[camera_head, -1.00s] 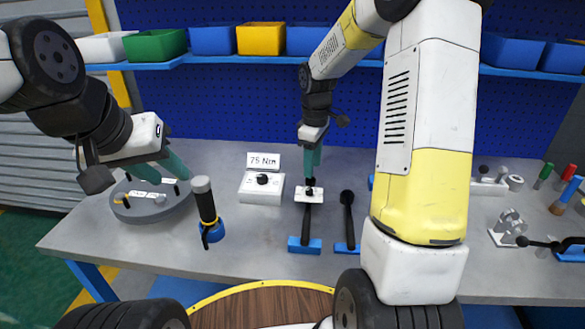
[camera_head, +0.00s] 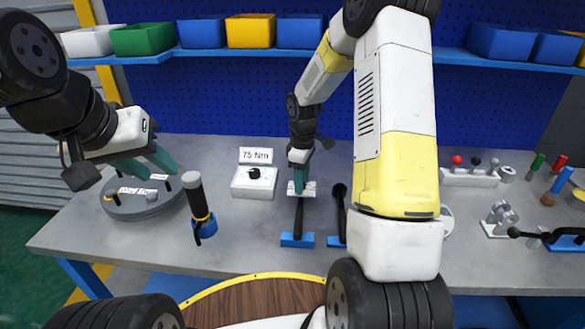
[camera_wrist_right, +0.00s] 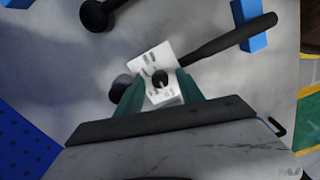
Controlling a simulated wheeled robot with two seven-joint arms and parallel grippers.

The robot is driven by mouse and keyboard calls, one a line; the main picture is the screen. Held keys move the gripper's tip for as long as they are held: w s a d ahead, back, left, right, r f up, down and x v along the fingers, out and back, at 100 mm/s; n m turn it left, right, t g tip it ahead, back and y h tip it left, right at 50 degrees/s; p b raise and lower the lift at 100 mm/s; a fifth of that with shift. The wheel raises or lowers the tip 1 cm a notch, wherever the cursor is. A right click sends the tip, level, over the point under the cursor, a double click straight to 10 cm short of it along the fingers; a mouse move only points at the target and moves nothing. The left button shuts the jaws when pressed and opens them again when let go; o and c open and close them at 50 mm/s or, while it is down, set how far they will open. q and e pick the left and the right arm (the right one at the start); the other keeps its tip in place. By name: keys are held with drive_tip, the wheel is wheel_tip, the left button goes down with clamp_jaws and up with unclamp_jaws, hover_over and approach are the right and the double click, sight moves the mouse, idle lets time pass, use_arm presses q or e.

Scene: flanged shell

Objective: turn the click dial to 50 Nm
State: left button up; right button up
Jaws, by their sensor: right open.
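A white plate with a black knob, at the head of a black-handled tool (camera_head: 299,218), lies in the middle of the bench. In the right wrist view the plate (camera_wrist_right: 150,60) shows dark marks, and its black knob (camera_wrist_right: 160,78) lies between the fingertips. My right gripper (camera_head: 301,188) points down over it, fingers apart on either side of the knob; contact cannot be told. A white box with a black dial (camera_head: 254,173) and a "75 Nm" sign (camera_head: 256,155) stands just left. My left gripper (camera_head: 158,163) is open and empty above the round grey stand.
The round grey stand (camera_head: 150,208) is at the left. Another black-handled tool (camera_head: 338,205) lies right of the plate, partly behind my right arm. Bare bench lies in front of the dial box.

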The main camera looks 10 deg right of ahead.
clamp_jaws()
drive_tip(key=m, duration=0.5)
drive_tip(key=shift+m, duration=0.3)
drive_tip(key=m, duration=0.5)
drive_tip(key=shift+m, duration=0.3)
idle(1.2)
unclamp_jaws()
drive_tip(key=shift+r, duration=0.1)
